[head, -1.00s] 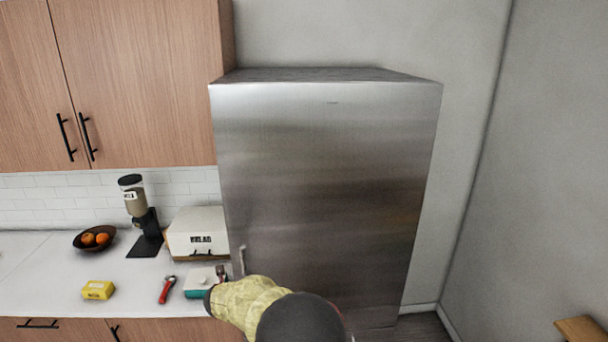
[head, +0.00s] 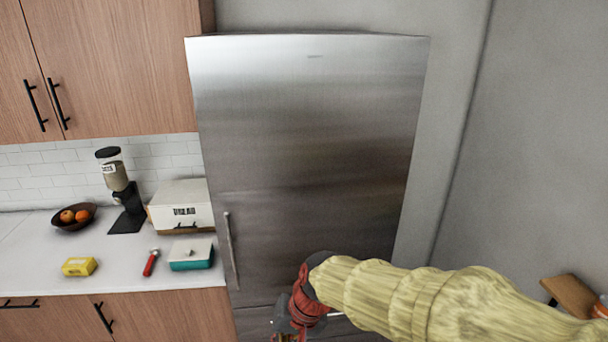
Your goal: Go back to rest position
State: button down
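My arm, in a yellow sleeve, reaches in from the lower right of the head view. My gripper (head: 287,336) is at the bottom edge in front of the fridge, below its door handle. Its fingers are mostly cut off by the frame edge, so I cannot see whether it is open or shut. The steel fridge (head: 310,130) is closed, with a vertical handle (head: 231,250) on its left side.
On the counter (head: 112,268) left of the fridge are a teal box (head: 191,257), a red-handled tool (head: 151,263), a yellow packet (head: 78,267), a bread box (head: 181,207), a dispenser (head: 122,190) and a fruit bowl (head: 73,219). A wooden surface (head: 572,295) is at the right.

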jog(key=s+d+t+h+b, duration=0.2)
jog(key=s+d+b, duration=0.2)
jog(key=d, duration=0.8)
jog(key=s+d+t+h+b, duration=0.1)
jog(key=s+d+t+b, duration=0.1)
jog(key=s+d+b, duration=0.3)
jog(key=s+d, duration=0.3)
jog(key=d, duration=0.4)
jog(key=shift+d+r+h+b, duration=0.2)
jog(key=shift+r+h+b, duration=0.1)
jog(key=shift+h, duration=0.1)
